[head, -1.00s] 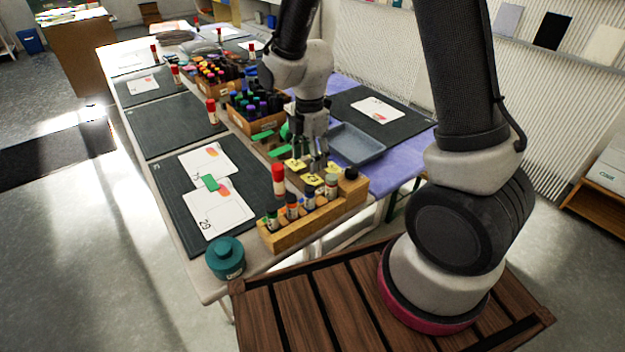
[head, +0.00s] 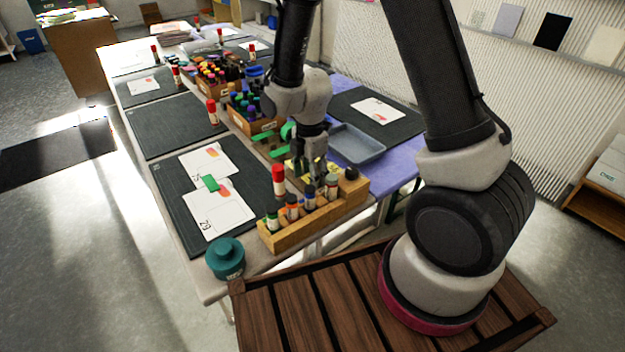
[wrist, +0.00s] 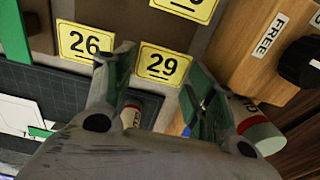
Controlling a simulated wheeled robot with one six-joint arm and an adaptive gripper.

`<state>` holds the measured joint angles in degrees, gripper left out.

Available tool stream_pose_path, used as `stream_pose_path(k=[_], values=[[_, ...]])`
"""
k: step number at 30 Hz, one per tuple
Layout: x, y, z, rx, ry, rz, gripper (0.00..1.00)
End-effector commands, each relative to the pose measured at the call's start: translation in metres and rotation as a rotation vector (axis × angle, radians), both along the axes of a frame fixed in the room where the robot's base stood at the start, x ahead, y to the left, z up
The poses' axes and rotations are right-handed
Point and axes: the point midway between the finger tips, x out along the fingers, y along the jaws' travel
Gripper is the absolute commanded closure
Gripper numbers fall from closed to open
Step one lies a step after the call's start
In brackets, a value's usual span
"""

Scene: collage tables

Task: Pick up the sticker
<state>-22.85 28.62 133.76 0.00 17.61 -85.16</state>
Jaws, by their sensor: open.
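In the wrist view, sticker 29 (wrist: 164,64) lies between my open fingertips and sticker 26 (wrist: 84,41) is just beside the left finger. A third yellow sticker (wrist: 188,7) is cut off at the top edge. My gripper (wrist: 158,75) is open and empty, pointing down over the stickers. I cannot tell whether the fingertips touch the tray.
The wooden rack (head: 315,217) with several bottles and a red-capped glue stick (head: 279,181) stand close to my gripper. A grey-blue tray (head: 358,146) is to the right. White cards (head: 222,208) lie on a dark mat (head: 172,203) at left. A teal jar (head: 225,258) stands at the table corner.

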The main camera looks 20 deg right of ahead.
Motion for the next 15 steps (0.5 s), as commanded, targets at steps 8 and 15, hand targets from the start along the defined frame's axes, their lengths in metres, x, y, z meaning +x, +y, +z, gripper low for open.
stream_pose_path(k=[8, 15], values=[[-0.0001, 0.0, -0.0024, 0.0, 0.0, 0.0, 0.45], [-0.0001, 0.0, -0.0023, 0.0, 0.0, 0.0, 0.58]])
